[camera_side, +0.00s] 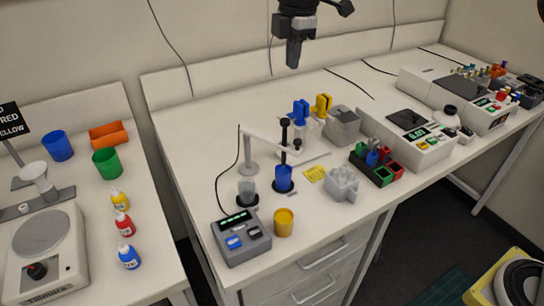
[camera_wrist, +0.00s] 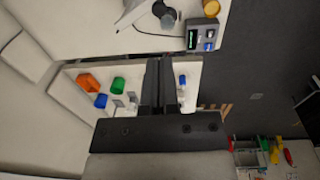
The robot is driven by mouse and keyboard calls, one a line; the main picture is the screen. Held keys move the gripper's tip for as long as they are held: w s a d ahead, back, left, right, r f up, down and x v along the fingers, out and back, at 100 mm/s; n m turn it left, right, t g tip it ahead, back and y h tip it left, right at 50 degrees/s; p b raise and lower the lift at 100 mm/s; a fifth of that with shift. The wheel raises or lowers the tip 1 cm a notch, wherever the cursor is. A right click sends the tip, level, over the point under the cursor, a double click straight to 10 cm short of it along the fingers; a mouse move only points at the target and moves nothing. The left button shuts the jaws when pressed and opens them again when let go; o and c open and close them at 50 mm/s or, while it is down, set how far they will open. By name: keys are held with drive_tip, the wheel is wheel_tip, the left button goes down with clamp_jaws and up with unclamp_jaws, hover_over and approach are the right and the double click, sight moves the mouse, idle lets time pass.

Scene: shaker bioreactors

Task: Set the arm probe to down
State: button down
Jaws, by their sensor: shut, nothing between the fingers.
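A white probe arm (camera_side: 268,143) reaches sideways from a post on the bench in the side view. A dark upright probe (camera_side: 284,145) hangs at its far end, above a blue cup (camera_side: 283,180). I cannot tell whether its tip is inside the cup. Part of the white arm (camera_wrist: 132,13) shows at the top of the wrist view. A grey meter (camera_side: 241,237) with a display stands in front; it also shows in the wrist view (camera_wrist: 203,33). My gripper (camera_side: 292,65) is shut and empty, high above the back of the bench, well apart from the probe arm. Its fingers (camera_wrist: 160,62) point downward.
A grey cup (camera_side: 247,192) and a yellow cup (camera_side: 284,222) stand near the blue cup. A balance (camera_side: 405,140), a coloured rack (camera_side: 376,164) and a grey block (camera_side: 342,184) are to the right. The bench's back left is clear. A second bench with bottles stands left.

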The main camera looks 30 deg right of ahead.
sight(287, 121)
drive_tip(key=f, duration=1.2)
drive_tip(key=shift+w+a+f, duration=0.1)
drive_tip(key=shift+w, duration=0.3)
wheel_tip(287, 121, down, 5)
drive_tip(key=shift+r, duration=0.1)
wheel_tip(287, 121, up, 14)
drive_tip(key=s, duration=0.1)
idle(0.8)
